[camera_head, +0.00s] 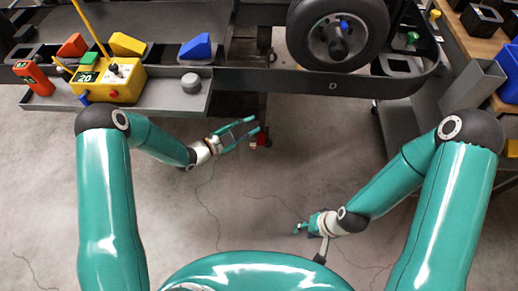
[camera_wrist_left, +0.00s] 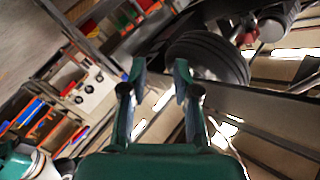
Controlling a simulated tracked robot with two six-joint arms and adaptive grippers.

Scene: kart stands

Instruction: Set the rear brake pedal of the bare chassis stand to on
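A dark stand frame (camera_head: 300,82) carrying a black wheel (camera_head: 338,32) runs across the top of the head view; I cannot tell whether it is the bare chassis stand. A small red part (camera_head: 264,140) shows low under its front edge, possibly a brake pedal; its setting cannot be made out. My left gripper (camera_head: 254,126) is open and empty, its fingertips overlapping the picture close to the red part; contact cannot be told. In the left wrist view its fingers (camera_wrist_left: 160,72) are apart with nothing between them. My right gripper (camera_head: 298,229) hangs low over the floor, too small to read.
A grey tray (camera_head: 150,100) at the left holds a yellow control box (camera_head: 112,80), a red-orange block (camera_head: 34,78) and a grey knob (camera_head: 191,83). A wooden bench (camera_head: 482,42) with bins stands at the right. The floor (camera_head: 250,205) between my arms is clear.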

